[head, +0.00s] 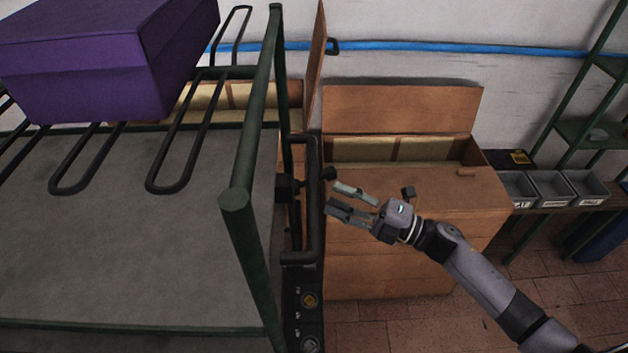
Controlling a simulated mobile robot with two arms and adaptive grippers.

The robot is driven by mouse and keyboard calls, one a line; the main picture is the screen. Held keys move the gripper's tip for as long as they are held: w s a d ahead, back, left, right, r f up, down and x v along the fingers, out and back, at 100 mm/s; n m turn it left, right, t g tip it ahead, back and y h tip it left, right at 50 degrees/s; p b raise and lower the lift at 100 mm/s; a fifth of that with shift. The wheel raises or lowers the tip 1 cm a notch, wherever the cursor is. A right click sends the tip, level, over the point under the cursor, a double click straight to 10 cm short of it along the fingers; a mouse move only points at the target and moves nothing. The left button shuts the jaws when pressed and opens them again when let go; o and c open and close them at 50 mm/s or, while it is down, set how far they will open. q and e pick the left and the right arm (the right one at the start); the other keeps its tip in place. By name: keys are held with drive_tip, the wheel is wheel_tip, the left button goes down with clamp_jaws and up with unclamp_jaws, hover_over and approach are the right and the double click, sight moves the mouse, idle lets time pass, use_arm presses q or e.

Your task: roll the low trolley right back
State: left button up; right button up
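A green-framed piece with a flat grey deck (120,240) fills the left of the head view. It looks like the trolley, but its wheels and height off the floor are out of sight. A black upright bar handle (317,225) stands along its right side, by a green post (250,130). My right gripper (338,198) is just right of this handle, pointing left, its two fingers apart and nothing between them. Whether a fingertip touches the handle I cannot tell. My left gripper is out of view.
A purple box (85,75) rests over black looped rods (180,165) at upper left. Grey bins (552,188) sit on a bench at right. Tiled floor (390,325) shows at lower right.

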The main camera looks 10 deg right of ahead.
sight(314, 188)
drive_tip(key=shift+p+x, duration=0.8)
drive_tip(key=shift+x, duration=2.4)
clamp_jaws()
